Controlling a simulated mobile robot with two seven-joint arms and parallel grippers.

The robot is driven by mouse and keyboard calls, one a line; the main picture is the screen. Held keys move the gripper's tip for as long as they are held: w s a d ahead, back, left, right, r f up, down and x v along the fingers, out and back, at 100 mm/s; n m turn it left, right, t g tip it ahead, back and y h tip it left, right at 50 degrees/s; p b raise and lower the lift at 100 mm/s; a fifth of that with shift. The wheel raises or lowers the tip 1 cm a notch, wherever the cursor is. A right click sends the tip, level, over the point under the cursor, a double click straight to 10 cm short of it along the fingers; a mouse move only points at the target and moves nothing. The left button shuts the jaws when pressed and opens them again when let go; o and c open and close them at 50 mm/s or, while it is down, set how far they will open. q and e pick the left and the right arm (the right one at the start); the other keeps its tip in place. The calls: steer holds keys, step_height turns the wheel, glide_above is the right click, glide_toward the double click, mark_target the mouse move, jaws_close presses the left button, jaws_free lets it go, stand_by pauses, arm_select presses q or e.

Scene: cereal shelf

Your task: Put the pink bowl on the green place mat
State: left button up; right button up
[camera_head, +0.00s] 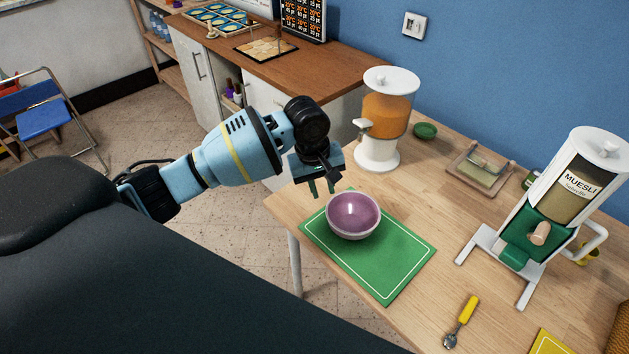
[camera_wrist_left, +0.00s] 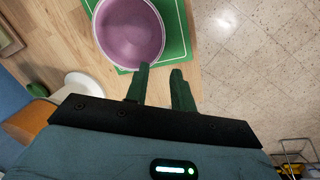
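The pink bowl (camera_head: 353,215) stands upright on the back left part of the green place mat (camera_head: 392,262). It looks empty. My left gripper (camera_head: 321,189) points down just behind and left of the bowl. In the left wrist view the gripper's two dark green fingers (camera_wrist_left: 161,70) are apart with nothing between them. One fingertip overlaps the edge of the bowl (camera_wrist_left: 128,30) there; I cannot tell whether they touch. The mat (camera_wrist_left: 174,22) also shows beside the bowl in that view. My right gripper is not in view.
A cereal dispenser with orange contents (camera_head: 386,112) stands behind the bowl. A muesli dispenser (camera_head: 562,190) stands to the right. A yellow-handled spoon (camera_head: 466,312) lies right of the mat. A small green bowl (camera_head: 425,130) and a glass-lidded dish (camera_head: 482,168) sit farther back.

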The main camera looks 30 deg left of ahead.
arm_select(q)
steer(key=shift+f, duration=0.1)
steer(key=s+d+f+m+t+h, duration=0.1)
steer(key=s+d+f, duration=0.1)
steer(key=d+f, duration=0.1)
steer(key=s+d+f+m+t+h, duration=0.1)
steer(key=s+d+f+m, duration=0.1)
steer(key=d+f, duration=0.1)
steer(key=s+d+f+m+t+h, duration=0.1)
steer(key=s+d+f, duration=0.2)
steer(key=d, duration=0.1)
steer(key=shift+f+m+h, duration=0.25)
steer(key=shift+m+h, duration=0.05)
steer(key=s+a+f+m+t+y, duration=0.1)
steer(key=s+a+f, duration=0.3)
steer(key=s, duration=0.7)
steer(key=s+a+f+m+t+y, duration=0.2)
steer(key=s+a+f+m+t, duration=0.2)
steer(key=s+f, duration=0.3)
steer(key=s, duration=0.5)
steer(key=shift+m, duration=0.3)
